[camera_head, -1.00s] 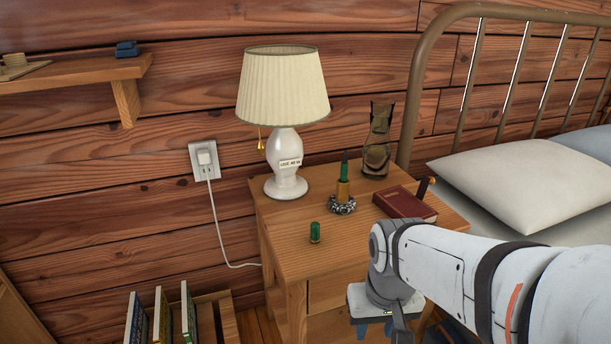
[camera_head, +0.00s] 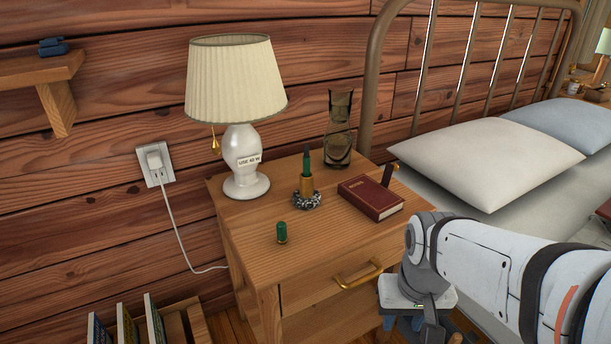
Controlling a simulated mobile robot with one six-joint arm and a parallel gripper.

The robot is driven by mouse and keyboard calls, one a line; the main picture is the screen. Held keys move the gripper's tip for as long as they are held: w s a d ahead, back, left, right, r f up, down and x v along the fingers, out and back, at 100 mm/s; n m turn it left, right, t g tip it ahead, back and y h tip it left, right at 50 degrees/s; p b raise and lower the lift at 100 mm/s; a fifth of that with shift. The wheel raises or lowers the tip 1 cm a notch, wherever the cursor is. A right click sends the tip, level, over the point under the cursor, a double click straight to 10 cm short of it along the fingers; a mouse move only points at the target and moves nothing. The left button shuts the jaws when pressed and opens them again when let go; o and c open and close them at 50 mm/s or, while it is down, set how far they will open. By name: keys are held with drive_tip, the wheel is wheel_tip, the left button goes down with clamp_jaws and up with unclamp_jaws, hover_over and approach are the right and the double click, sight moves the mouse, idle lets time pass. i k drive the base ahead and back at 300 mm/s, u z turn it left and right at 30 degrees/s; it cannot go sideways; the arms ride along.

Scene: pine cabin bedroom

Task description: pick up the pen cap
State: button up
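A small green cap with a gold-coloured band (camera_head: 282,232) stands upright near the front left of the wooden nightstand top (camera_head: 250,222); I take it as the pen cap. Behind it, a green pointed piece in a gold-coloured base (camera_head: 307,184) stands upright in a dark beaded ring (camera_head: 308,202). My gripper (camera_head: 416,325) hangs low in front of the nightstand, to the right of the cap and well apart from it. Only bits of its blue fingers show below its pale body, so its opening is unclear.
A white lamp (camera_head: 243,163) stands behind the cap. The drawer handle (camera_head: 358,276) sticks out in front. A bed with pillows (camera_head: 490,165) is at right. The top around the cap is clear.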

sight(281, 238)
drive_tip(key=z, duration=0.15)
drive_tip(key=k, duration=1.4)
drive_tip(key=u, duration=0.5)
drive_tip(key=i, duration=1)
drive_tip(key=u, duration=0.05)
